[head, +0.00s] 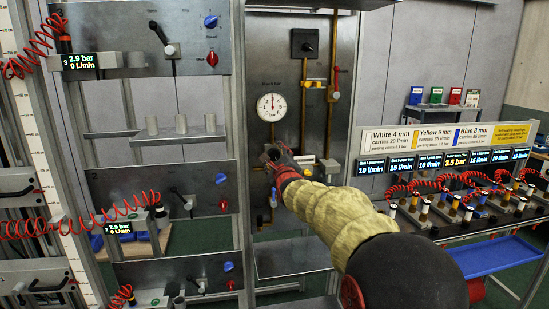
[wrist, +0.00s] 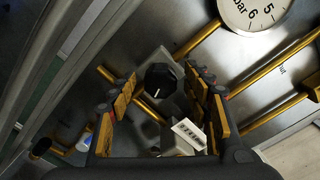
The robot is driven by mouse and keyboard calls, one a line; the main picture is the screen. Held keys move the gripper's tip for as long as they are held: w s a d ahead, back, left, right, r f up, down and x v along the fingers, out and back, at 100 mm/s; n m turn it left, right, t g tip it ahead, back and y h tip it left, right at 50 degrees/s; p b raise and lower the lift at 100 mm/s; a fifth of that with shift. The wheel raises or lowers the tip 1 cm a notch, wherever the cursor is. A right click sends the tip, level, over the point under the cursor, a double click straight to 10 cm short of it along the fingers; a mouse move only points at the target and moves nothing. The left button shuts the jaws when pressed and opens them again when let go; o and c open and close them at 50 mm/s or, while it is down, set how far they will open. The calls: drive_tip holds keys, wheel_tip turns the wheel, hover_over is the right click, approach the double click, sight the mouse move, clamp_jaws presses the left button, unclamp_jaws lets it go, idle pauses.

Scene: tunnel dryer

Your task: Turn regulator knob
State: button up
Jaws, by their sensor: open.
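The regulator knob (wrist: 163,80) is black and many-sided, with a short white pointer line, and sits on a grey block on the metal panel. My gripper (wrist: 160,84) is open, its yellow-padded fingers to the left and right of the knob in the wrist view. I cannot tell whether either finger touches it. In the head view my gripper (head: 278,157) is at the panel below the round pressure gauge (head: 271,107) and hides the knob. The gauge's white dial is partly visible in the wrist view (wrist: 256,12).
Brass pipes (wrist: 110,76) run across the panel near the knob. A white counter with digits (wrist: 188,132) lies close by the right finger. A black rotary switch (head: 304,43) is higher up. Racks with red coiled hoses (head: 90,222) stand left, and a hose bench (head: 470,235) stands right.

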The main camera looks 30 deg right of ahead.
drive_tip(key=v, duration=1.2)
idle(0.4)
drive_tip(key=s+a+f+n+g+y, duration=0.1)
drive_tip(key=s+a+f+n+g, duration=0.1)
drive_tip(key=s+f+n+g, duration=0.4)
drive_tip(key=s+a+f+n+g+y, duration=0.1)
drive_tip(key=s+a+f+n+g, duration=0.15)
drive_tip(key=s+f+n, duration=0.6)
drive_tip(key=s+a+f+n+g+y, duration=0.1)
drive_tip(key=s+a+f+n, duration=0.1)
drive_tip(key=s+a+n, duration=0.3)
drive_tip(key=s+a+f+n+g+y, duration=0.1)
drive_tip(key=s+a+n, duration=0.4)
drive_tip(key=s, duration=0.6)
drive_tip(key=s+a+f+n+g+y, duration=0.1)
drive_tip(key=s+a+f+n, duration=0.2)
drive_tip(key=s+a+n, duration=0.2)
drive_tip(key=s, duration=0.3)
